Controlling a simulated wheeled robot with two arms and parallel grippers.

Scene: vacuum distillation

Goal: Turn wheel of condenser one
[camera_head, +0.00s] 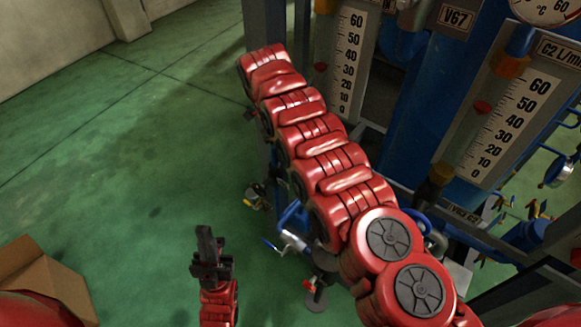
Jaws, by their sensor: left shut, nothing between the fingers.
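My left gripper (206,236) is at the lower left of the head view, above the green floor. Its dark fingers point up in the picture and are shut with nothing between them. It is apart from the equipment. A blue curved part (428,228), possibly a handwheel, shows behind my large red arm, which hides much of it. Another blue part with a metal fitting (294,240) shows left of that arm. I cannot tell which of these belongs to condenser one. My right gripper is not in view.
Flow gauges with white scales (510,125) stand on the blue rig at the right. My red arm crosses the middle in front of the rig. An open cardboard box (45,280) is at the lower left. The green floor (110,170) on the left is clear.

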